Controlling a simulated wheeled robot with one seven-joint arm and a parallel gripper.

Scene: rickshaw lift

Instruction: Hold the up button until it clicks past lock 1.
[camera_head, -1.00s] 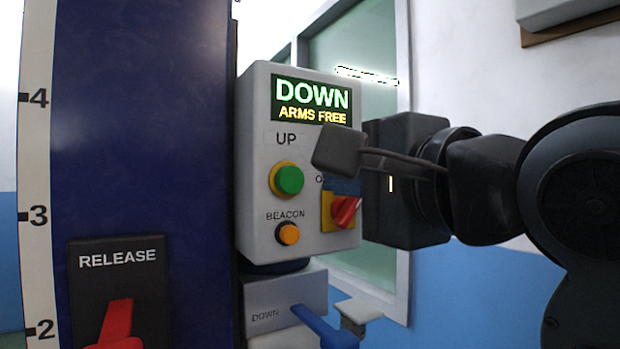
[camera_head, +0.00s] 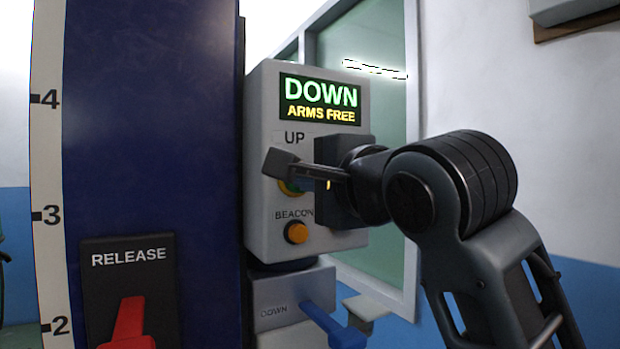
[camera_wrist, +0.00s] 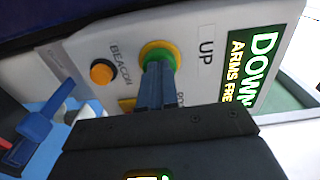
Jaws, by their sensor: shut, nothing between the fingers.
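The up button is green in a yellow ring, under the label UP on the grey control box (camera_head: 262,225). In the head view only a sliver of its yellow ring (camera_head: 289,188) shows behind my gripper (camera_head: 280,164). In the wrist view the green button (camera_wrist: 158,54) lies right at the tips of my gripper (camera_wrist: 157,68), whose fingers are together and empty. I cannot tell whether the tips touch the button. The box's display (camera_head: 320,100) reads DOWN and ARMS FREE.
An orange BEACON button (camera_head: 296,233) sits below the up button. A yellow switch plate (camera_wrist: 127,104) is beside my fingers. A blue DOWN lever (camera_head: 335,327) is below the box. A red RELEASE lever (camera_head: 130,322) is on the blue column (camera_head: 150,130).

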